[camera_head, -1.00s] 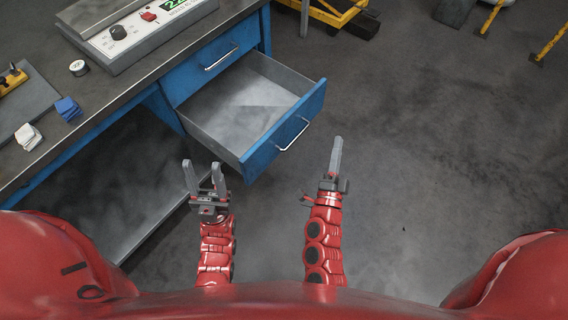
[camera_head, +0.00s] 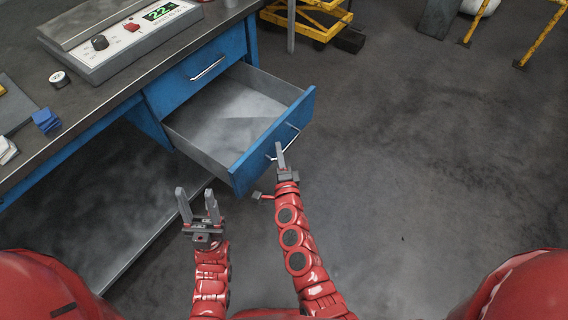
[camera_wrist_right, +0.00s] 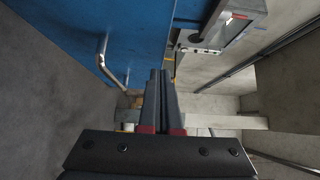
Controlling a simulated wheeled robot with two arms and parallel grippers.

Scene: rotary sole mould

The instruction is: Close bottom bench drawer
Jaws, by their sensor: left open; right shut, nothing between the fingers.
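The bottom bench drawer (camera_head: 226,170) has a blue front, a silver bar handle (camera_head: 285,143) and a grey, empty inside, and it stands pulled out from the bench. My right gripper (camera_head: 280,151) is shut and empty, with its tips at the drawer front near the handle in the head view; I cannot tell whether they touch. In the right wrist view the shut fingers (camera_wrist_right: 160,100) point ahead, with the blue front (camera_wrist_right: 125,30) and its handle (camera_wrist_right: 103,60) to their left. My left gripper (camera_head: 197,200) is open and empty, below and left of the drawer.
A closed blue drawer (camera_head: 197,80) with a handle sits above. The bench top (camera_head: 95,100) holds a control box (camera_head: 120,40), a small round tin (camera_head: 59,79) and a blue block (camera_head: 46,120). A yellow frame (camera_head: 305,22) stands behind.

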